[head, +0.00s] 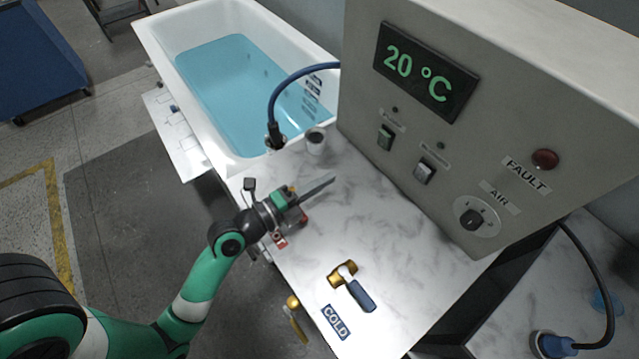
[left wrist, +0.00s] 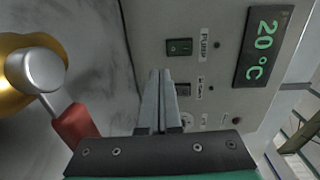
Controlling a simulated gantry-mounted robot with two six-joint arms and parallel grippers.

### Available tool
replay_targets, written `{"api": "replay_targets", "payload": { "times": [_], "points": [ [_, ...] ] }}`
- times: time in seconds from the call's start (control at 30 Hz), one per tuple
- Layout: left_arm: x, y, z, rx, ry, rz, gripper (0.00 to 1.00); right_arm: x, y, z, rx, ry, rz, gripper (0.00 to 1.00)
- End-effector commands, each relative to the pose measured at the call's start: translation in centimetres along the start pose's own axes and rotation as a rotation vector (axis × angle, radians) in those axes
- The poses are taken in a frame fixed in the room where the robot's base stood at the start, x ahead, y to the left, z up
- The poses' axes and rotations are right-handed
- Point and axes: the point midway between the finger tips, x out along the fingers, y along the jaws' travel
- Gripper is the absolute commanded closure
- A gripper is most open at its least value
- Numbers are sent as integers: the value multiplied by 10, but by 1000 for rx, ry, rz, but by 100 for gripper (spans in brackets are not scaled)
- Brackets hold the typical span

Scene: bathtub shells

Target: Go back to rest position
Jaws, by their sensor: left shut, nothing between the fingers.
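My left gripper (head: 328,183) is shut and empty, above the white marble counter (head: 400,225), with its fingers pointing toward the grey control panel. In the left wrist view its closed fingers (left wrist: 161,78) lie together in front of the panel, with nothing between them. A gold valve (left wrist: 38,68) with a red handle (left wrist: 76,128) shows at the left of that view, apart from the fingers. In the head view the gripper mostly hides this valve, and only a red part (head: 303,219) shows. My right gripper is in neither view.
The control panel (head: 440,150) reads 20 °C and stands along the counter's back. A blue-handled valve (head: 345,275) sits near the COLD label (head: 336,322). Grey floor lies at left.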

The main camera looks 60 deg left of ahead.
Motion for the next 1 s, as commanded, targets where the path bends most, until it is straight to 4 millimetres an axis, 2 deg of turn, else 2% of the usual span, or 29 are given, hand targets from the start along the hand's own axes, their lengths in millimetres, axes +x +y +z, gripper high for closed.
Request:
{"api": "replay_targets", "payload": {
  "times": [0.17,0.77,0.87,0.97,1.0],
  "points": [
    [-9,2,0,1,0,-1,100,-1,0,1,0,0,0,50],
    [-6,-3,-1,-7,3,-8,100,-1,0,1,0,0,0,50],
    [6,-25,-5,-59,20,-48,100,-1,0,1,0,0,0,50],
    [28,-80,-16,-192,64,-140,100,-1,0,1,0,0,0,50],
    [37,-112,-24,-272,94,-191,100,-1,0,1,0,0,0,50]
  ]
}}
